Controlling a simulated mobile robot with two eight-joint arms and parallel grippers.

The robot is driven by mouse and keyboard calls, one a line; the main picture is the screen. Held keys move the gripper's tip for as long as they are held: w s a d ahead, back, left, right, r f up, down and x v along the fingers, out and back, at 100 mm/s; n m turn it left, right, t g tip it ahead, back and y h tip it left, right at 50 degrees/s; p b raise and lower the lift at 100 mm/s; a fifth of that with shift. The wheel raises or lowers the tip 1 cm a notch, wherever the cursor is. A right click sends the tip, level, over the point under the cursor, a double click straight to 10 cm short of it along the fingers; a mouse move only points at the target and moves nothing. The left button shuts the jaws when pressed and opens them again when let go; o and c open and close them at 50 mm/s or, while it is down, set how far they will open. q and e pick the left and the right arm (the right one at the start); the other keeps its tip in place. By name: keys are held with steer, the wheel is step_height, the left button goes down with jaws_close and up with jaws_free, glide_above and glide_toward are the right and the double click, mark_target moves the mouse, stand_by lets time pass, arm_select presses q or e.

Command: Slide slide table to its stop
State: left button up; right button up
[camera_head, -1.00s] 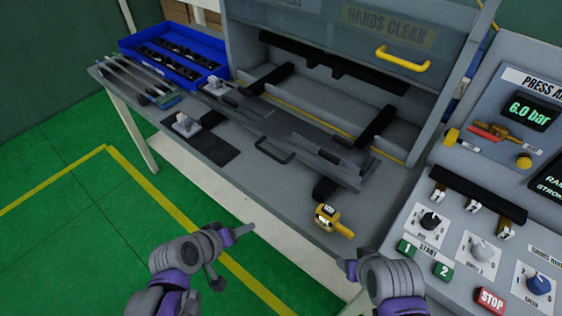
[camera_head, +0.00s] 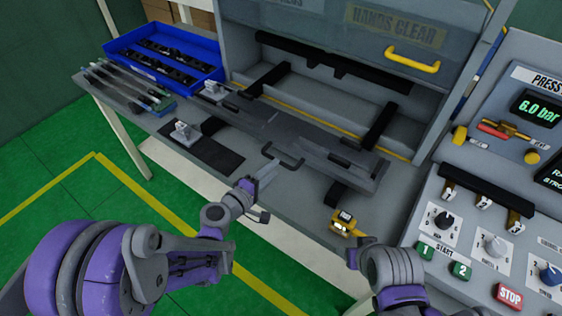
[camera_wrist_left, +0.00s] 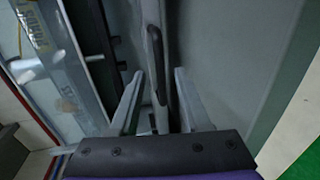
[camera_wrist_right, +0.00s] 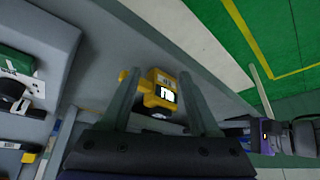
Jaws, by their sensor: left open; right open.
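The slide table (camera_head: 315,142) is a long grey plate lying on the bench in front of the press opening. A dark bar handle (camera_head: 285,157) sits on its front edge. My left gripper (camera_head: 268,172) is open just in front of the handle. In the left wrist view the handle (camera_wrist_left: 156,65) runs between the two spread fingers of my left gripper (camera_wrist_left: 158,78), with no clear contact. My right gripper (camera_wrist_right: 160,85) is open, and in its wrist view a yellow device lies beyond and between its fingers. The table's stop cannot be made out.
The yellow device (camera_head: 346,224) lies on the bench's front right. A blue bin (camera_head: 165,55) with dark parts, long strips (camera_head: 125,88) and a black mat (camera_head: 205,148) with a small clip fixture are at the left. The control panel (camera_head: 480,225) stands at the right.

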arm_select(q)
steer(key=x, duration=0.5)
steer(key=shift+w, duration=0.15)
jaws_close()
stand_by(1.3)
